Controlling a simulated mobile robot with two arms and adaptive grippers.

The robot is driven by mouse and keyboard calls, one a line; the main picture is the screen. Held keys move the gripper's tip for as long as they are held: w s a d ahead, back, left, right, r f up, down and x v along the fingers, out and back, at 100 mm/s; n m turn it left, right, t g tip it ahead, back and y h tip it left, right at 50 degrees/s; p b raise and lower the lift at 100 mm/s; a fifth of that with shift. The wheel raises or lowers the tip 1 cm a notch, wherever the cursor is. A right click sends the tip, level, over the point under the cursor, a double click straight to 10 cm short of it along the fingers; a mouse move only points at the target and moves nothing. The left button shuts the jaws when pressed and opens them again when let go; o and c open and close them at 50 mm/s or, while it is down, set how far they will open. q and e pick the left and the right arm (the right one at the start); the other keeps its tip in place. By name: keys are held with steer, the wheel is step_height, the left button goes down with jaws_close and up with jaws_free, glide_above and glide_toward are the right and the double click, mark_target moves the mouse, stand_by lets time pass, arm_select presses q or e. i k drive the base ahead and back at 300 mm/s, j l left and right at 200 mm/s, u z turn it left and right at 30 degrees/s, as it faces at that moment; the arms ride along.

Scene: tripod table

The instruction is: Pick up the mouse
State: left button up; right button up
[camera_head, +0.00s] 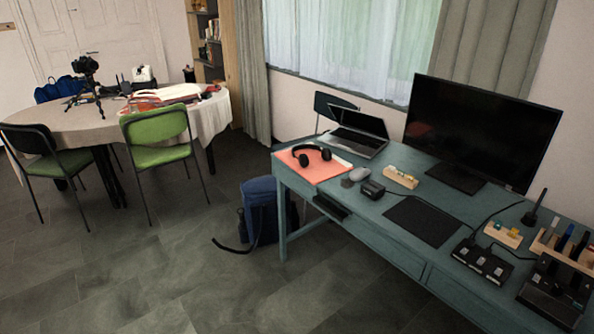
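A small pale grey mouse (360,173) lies on the teal desk (390,205), towards its left half. It sits just right of an orange-red folder (313,165) and in front of the open laptop (358,132). A small dark round item (347,183) lies just in front of it, and a black box-like device (372,190) is close by at its front right. Neither of my grippers is in view.
Black headphones (312,155) rest on the folder. A large monitor (482,125), a dark mat (423,221) and several small devices fill the desk's right half. A blue backpack (262,205) stands on the floor by the desk. The floor in front is clear.

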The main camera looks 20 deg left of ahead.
mark_target(358, 173)
steer(key=u, duration=0.15)
steer(key=i+j+z, duration=0.25)
steer(key=z, duration=0.25)
steer(key=i+j+z, duration=0.2)
steer(key=j+z, duration=0.25)
steer(key=l, duration=0.1)
